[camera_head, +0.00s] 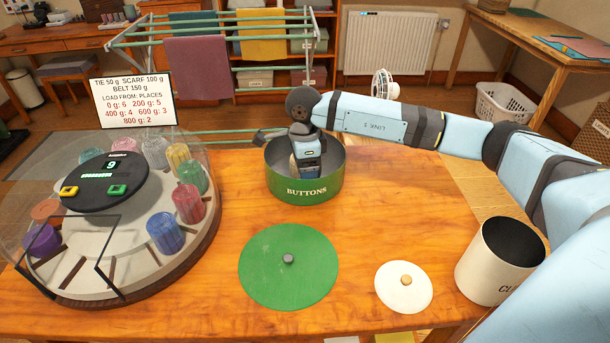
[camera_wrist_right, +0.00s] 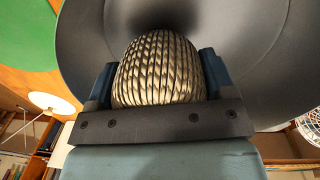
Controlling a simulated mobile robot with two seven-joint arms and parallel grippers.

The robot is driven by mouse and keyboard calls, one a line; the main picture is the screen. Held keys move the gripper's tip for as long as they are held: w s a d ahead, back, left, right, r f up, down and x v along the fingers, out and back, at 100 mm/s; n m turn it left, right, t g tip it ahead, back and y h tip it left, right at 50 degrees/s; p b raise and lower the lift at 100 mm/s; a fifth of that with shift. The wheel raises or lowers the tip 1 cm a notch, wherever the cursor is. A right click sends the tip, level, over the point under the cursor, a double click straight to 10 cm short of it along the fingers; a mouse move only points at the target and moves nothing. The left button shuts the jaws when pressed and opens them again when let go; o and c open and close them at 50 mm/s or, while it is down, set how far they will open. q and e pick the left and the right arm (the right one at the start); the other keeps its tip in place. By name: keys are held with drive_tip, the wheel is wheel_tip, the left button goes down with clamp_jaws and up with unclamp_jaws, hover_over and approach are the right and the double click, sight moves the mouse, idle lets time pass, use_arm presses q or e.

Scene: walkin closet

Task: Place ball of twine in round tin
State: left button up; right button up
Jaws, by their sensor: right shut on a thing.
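The round tin (camera_head: 305,192) is green, labelled BUTTONS, and stands open on the wooden table. My right gripper (camera_head: 305,168) reaches down into it from above. In the right wrist view, my right gripper (camera_wrist_right: 157,85) is shut on the ball of twine (camera_wrist_right: 160,68), a beige ribbed ball between its two fingers. The grey inside wall of the tin (camera_wrist_right: 250,50) surrounds the ball. I cannot tell whether the ball touches the tin's floor. In the head view the ball is mostly hidden by the gripper and the rim. My left gripper is not in view.
A green lid (camera_head: 288,268) and a small white lid (camera_head: 404,287) lie flat in front of the tin. A cream canister (camera_head: 497,262) stands open at the right. A round carousel (camera_head: 120,285) with several coloured cups fills the left. A drying rack (camera_head: 230,50) stands behind.

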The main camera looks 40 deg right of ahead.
drive_tip(key=shift+f, duration=1.1)
drive_tip(key=shift+f, duration=0.2)
drive_tip(key=o, duration=0.7)
drive_tip(key=shift+r, duration=0.1)
drive_tip(key=r, duration=0.4)
drive_tip(key=r+p, duration=0.1)
drive_tip(key=r, duration=0.7)
drive_tip(key=shift+w+d+r, duration=0.15)
drive_tip(key=shift+w, duration=0.2)
